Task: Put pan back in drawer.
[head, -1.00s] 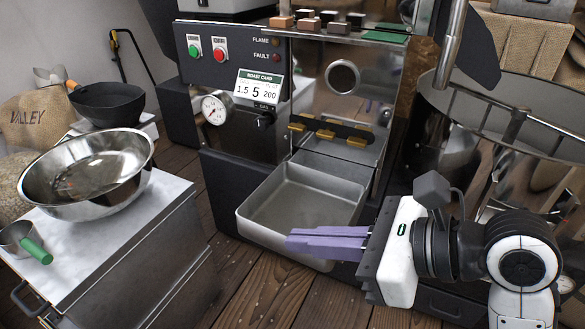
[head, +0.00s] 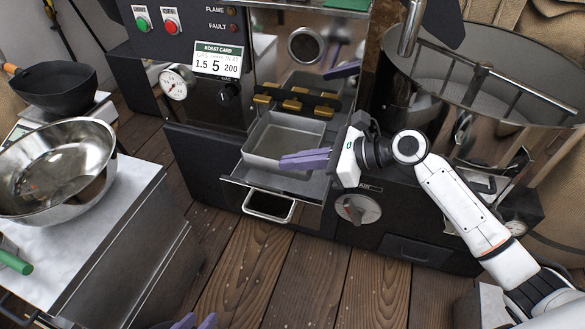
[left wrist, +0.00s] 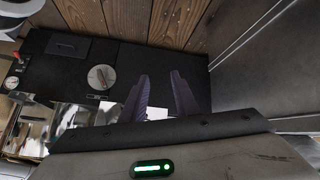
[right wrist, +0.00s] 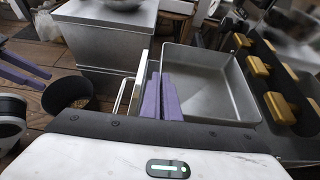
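The grey rectangular pan (head: 286,133) is at the roaster's front, over the rear part of the pulled-out drawer (head: 262,180). I cannot tell whether its bottom touches the drawer. The pan also fills the middle of the right wrist view (right wrist: 208,82). My right gripper (head: 304,160) is shut on the pan's near wall, its purple fingers close together there (right wrist: 160,98). The drawer's handle (head: 268,206) sticks out toward me. My left gripper (left wrist: 157,98) is open and empty, away from the pan; only its fingertips show at the head view's bottom edge (head: 196,322).
Brass-coloured blocks (head: 292,105) sit on the roaster just above the pan. A round cooling bin (head: 490,90) stands on the right. A steel bowl (head: 55,165) rests on the cabinet (head: 120,225) on the left.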

